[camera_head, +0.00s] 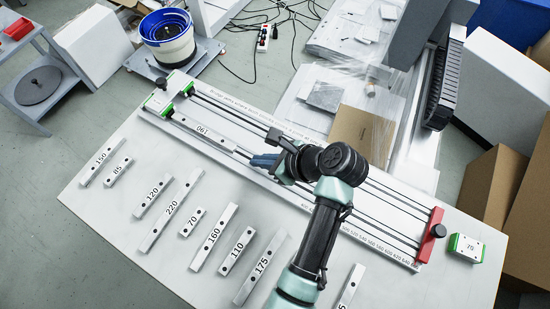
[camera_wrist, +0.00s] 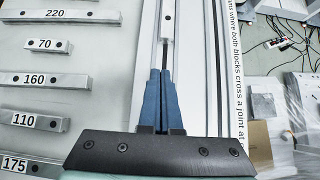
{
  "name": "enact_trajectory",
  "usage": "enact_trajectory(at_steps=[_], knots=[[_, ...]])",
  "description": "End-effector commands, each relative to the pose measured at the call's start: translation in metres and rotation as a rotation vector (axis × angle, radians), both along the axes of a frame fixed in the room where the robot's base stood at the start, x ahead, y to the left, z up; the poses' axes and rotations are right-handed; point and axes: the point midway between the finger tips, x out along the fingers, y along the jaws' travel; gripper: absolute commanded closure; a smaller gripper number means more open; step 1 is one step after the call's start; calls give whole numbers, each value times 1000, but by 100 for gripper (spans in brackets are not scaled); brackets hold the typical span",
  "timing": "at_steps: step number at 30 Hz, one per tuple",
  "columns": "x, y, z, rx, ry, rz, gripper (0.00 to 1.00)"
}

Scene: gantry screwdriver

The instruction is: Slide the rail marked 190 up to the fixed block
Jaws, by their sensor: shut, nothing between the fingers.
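The rail marked 190 (camera_head: 205,134) lies in the near channel of the gantry board, toward its left end. Its far end is close to the green-and-white block (camera_head: 158,103); I cannot tell whether they touch. My gripper (camera_head: 254,160) is shut and empty, with blue fingers low over the same channel, just right of the rail's near end. In the wrist view, the pale near end of the rail (camera_wrist: 167,22) shows ahead of the fingertips (camera_wrist: 163,73), with a small gap in between. The rail's label is out of that view.
Several loose numbered rails, such as 220 (camera_head: 170,212) and 160 (camera_head: 214,238), lie on the table left of the board. A red end piece (camera_head: 432,235) closes the board's right end, beside a green-edged block marked 75 (camera_head: 466,248). A cardboard box (camera_head: 362,134) stands behind the board.

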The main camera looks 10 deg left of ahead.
Motion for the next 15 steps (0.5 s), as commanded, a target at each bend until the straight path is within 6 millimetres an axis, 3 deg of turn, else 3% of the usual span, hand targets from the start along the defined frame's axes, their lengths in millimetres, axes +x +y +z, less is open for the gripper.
enact_trajectory(at_steps=[1,6,15], knots=[[2,7,-9,0,1,2,100],[11,31,-6,-1,-3,4,100],[16,43,-5,-2,-2,-1,100]])
